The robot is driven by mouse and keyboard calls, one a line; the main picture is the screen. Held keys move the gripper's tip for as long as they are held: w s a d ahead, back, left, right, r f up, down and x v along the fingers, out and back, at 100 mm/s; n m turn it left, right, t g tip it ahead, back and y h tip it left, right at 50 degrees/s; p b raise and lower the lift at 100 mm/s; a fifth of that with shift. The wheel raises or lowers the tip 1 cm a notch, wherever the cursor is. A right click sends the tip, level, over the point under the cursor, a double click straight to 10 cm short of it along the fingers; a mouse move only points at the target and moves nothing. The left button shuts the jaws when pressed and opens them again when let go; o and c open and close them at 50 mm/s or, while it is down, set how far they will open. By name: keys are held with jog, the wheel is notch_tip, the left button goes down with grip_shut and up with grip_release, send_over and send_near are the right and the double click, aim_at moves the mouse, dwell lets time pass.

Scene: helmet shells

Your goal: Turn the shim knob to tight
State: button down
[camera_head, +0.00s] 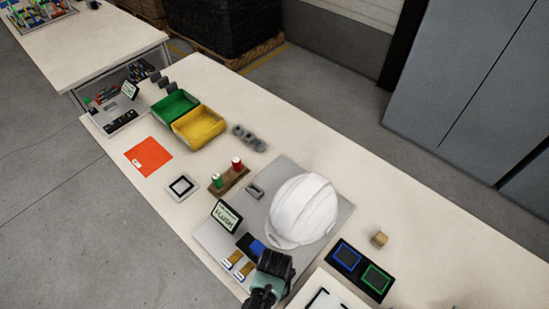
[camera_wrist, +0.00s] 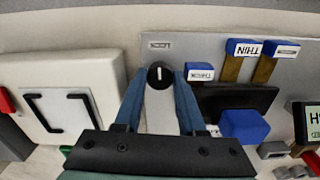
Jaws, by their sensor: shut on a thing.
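The black round shim knob (camera_wrist: 160,73) has a white pointer line, nearly upright in the wrist view. It sits on a grey panel (camera_wrist: 205,52), below a small label (camera_wrist: 160,44) too small to read surely. My gripper (camera_wrist: 161,84) has its two blue fingers on the left and right sides of the knob and is shut on it. In the head view my gripper (camera_head: 268,285) is at the front edge of the grey board (camera_head: 345,212) and hides the knob.
A white helmet shell (camera_head: 303,208) stands on the board behind my gripper. Blue-ended levers (camera_wrist: 246,48), a blue block (camera_wrist: 243,126) and a small sign (camera_head: 226,216) are close beside.

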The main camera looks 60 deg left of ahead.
jog(key=shift+m, duration=0.5)
jog(key=c, duration=0.5)
grip_release()
jog(key=shift+s, duration=0.1)
